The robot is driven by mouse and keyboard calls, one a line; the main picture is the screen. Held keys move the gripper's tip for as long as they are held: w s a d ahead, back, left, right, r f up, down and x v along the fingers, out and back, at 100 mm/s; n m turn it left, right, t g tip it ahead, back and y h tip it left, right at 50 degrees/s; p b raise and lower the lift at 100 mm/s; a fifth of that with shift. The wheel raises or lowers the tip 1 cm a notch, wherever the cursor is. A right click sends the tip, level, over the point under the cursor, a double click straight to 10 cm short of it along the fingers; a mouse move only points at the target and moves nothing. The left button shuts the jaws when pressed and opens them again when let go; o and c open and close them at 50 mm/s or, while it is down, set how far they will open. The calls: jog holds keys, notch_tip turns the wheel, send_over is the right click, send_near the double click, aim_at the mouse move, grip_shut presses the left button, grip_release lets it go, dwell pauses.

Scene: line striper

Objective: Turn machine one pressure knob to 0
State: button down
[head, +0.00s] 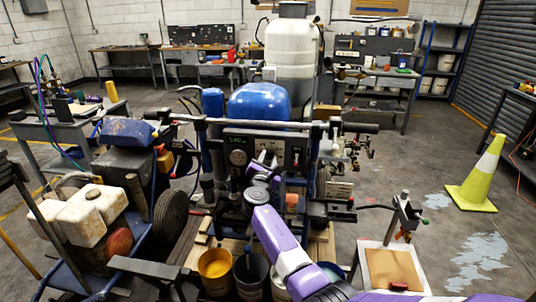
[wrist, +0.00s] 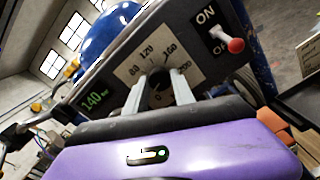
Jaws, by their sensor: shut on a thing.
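A dark pressure knob (wrist: 160,82) sits on a pale dial plate with printed numbers, among them 80, 120 and 160. My gripper (wrist: 163,88) is shut on it, one finger on each side. The fingers hide part of the knob and the lower dial, so its pointer is unclear. A green display (wrist: 94,98) left of the dial reads 140. In the head view my purple gripper (head: 262,174) reaches the front panel (head: 238,150) of the central striping machine, covering the knob. The display (head: 238,140) shows there too.
A red-tipped ON/OFF lever (wrist: 235,45) stands right of the dial. A blue engine cover (head: 258,102) is behind the panel, and a handlebar (head: 345,127) crosses above it. Paint buckets (head: 215,268) stand below. A second machine (head: 130,160) is at left, a cone (head: 478,178) at right.

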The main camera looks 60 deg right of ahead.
jog(key=n+p, duration=0.3)
jog(key=n, duration=0.2)
jog(key=shift+f, duration=0.1)
jog(key=shift+n, duration=0.4)
jog(key=c, duration=1.1)
grip_release()
jog(key=shift+o, duration=0.2)
jog(key=v, duration=0.7)
jog(key=shift+a, duration=0.4)
jog(key=shift+s, duration=0.15)
